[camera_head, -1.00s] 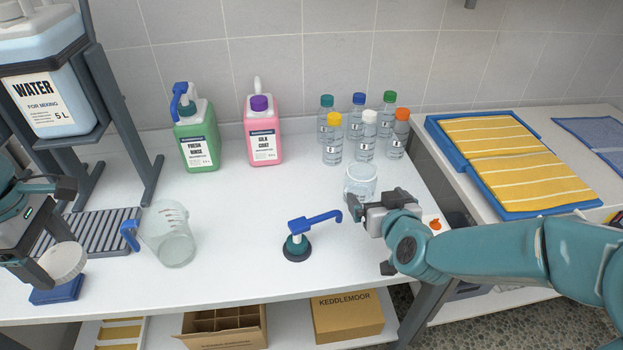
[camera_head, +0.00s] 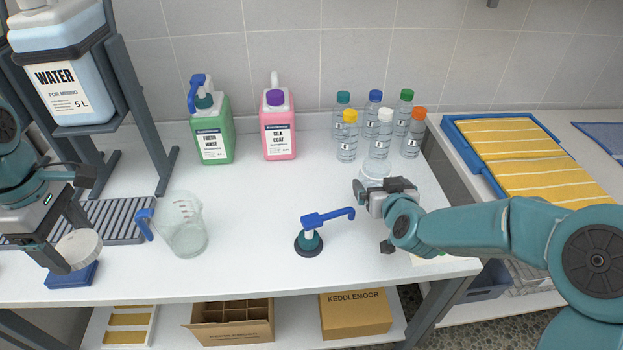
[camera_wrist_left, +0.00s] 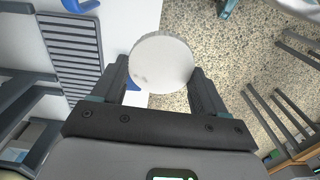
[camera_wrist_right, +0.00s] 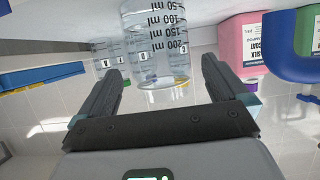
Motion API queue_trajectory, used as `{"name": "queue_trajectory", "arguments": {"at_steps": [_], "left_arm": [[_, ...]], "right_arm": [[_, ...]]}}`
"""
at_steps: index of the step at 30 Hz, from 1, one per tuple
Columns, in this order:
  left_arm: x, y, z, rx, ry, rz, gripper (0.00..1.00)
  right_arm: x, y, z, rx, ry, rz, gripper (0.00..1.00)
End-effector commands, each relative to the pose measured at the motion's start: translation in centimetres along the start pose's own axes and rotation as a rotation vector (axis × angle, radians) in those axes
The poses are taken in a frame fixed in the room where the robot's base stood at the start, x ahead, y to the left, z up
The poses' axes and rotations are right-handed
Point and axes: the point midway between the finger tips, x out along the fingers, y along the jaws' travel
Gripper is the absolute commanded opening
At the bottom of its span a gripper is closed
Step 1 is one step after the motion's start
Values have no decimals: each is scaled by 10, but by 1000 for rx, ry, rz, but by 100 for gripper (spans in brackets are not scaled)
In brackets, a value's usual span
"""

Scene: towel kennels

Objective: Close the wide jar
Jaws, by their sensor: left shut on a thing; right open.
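The white round lid (camera_head: 79,250) is in my left gripper (camera_head: 72,246), at the far left of the head view above a blue block. In the left wrist view the lid (camera_wrist_left: 161,62) sits between the two fingers. The clear wide jar (camera_head: 376,172) stands upright on the table in front of the bottles, its lower part hidden by my right gripper (camera_head: 374,218). In the right wrist view the jar (camera_wrist_right: 154,45), with millilitre marks, appears inverted ahead of the open fingers (camera_wrist_right: 162,68). I cannot tell whether a finger touches it.
Several capped bottles (camera_head: 380,138) stand close behind the jar. A blue-handled pump (camera_head: 310,240) stands left of my right gripper. A measuring jug (camera_head: 186,236), a green jug (camera_head: 213,135) and a pink jug (camera_head: 278,135) stand further left. The table's middle is clear.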

Motion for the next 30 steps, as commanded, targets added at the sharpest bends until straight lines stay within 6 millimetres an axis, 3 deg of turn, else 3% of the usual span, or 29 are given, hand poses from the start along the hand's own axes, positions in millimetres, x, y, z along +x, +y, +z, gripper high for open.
{"name": "queue_trajectory", "arguments": {"at_steps": [12,23,24,28,29,30], "left_arm": [[-3,0,0,0,0,0,41],[-3,0,0,0,0,0,41],[-3,0,0,0,0,0,41],[-3,0,0,0,0,0,41],[-3,0,0,0,0,0,41],[-3,0,0,0,0,1,41]], "right_arm": [[49,0,1,0,-1,0,100],[52,0,1,0,0,0,100],[52,0,1,0,0,0,97],[52,0,0,0,0,0,54],[52,0,0,0,0,0,47],[51,0,0,0,2,0,47]]}}
